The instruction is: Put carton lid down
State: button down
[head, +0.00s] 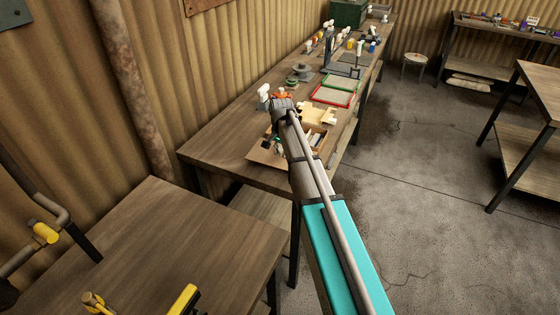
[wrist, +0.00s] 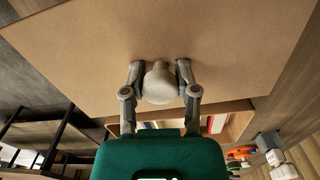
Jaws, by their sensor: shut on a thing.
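The carton lid is a flat brown cardboard panel (wrist: 215,50) with a pale round knob (wrist: 158,85) on it. My gripper (wrist: 159,80) is shut on this knob, one finger on each side. In the head view the lid (head: 262,157) is at the near end of the long bench, left of my arm, and my gripper there is small and partly hidden by my arm. The open carton (wrist: 240,122) is beside the lid's edge, with things inside. I cannot tell whether the lid touches the bench.
The long wooden bench (head: 222,138) holds red and green trays (head: 333,97), a yellowish piece (head: 318,113) and several fittings further back. Its near left corner is bare. A lower wooden table (head: 150,240) stands in front, with yellow parts at its near edge.

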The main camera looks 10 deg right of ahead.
aim_at(280, 154)
jog(key=shift+w+a+f+b, duration=0.1)
jog(key=shift+w+f+b, duration=0.4)
jog(key=shift+f+b, duration=1.5)
jog(key=shift+b, duration=0.05)
jog(key=shift+f, duration=0.15)
jog(key=shift+c, duration=1.8)
grip_release()
jog(key=shift+s, duration=0.1)
jog(key=shift+r, duration=0.25)
notch_tip(280, 154, up, 12)
jog(key=p, duration=1.2)
